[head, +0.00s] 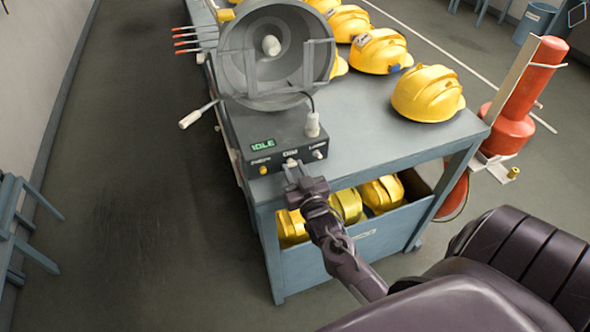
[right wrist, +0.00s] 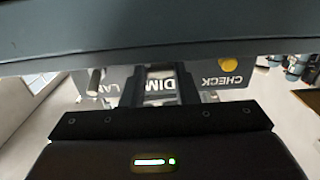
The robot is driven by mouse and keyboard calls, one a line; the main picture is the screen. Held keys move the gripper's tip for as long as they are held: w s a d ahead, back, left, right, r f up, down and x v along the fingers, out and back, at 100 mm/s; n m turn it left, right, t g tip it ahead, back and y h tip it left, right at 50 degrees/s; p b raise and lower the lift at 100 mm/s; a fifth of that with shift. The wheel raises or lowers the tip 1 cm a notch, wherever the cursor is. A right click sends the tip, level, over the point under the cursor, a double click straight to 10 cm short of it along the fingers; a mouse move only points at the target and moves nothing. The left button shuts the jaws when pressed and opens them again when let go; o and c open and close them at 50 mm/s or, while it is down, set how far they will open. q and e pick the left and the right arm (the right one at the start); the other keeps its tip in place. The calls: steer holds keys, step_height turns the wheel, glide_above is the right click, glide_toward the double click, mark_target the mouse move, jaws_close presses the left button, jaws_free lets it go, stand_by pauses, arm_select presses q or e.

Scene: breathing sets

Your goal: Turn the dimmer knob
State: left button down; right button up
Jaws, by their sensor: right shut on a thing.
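The dimmer knob (head: 291,163) is on the front face of a dark control box (head: 262,136) below a DIM label, mostly hidden by my gripper. The box's green screen reads IDLE. My right gripper (head: 297,174) reaches up to the box front and is shut on the knob. In the right wrist view the gripper fingers (right wrist: 157,93) frame the DIM label, between the LAMP and CHECK labels; the knob itself is hard to make out there. My left gripper is in neither view.
A large round lamp (head: 238,65) stands behind the box. Yellow helmets (head: 427,92) sit on the grey bench (head: 372,137), and more lie in the bin (head: 370,240) below. A side handle (head: 190,119) sticks out left. A red cylinder (head: 522,95) stands right.

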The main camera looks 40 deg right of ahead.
stand_by(0.4)
steer(key=o, duration=0.7)
steer(key=shift+s, duration=0.1)
steer(key=shift+s+a+f, duration=0.1)
steer(key=shift+s+f, duration=0.05)
steer(key=shift+s, duration=0.15)
steer(key=b+v, duration=0.2)
steer(key=v, duration=0.5)
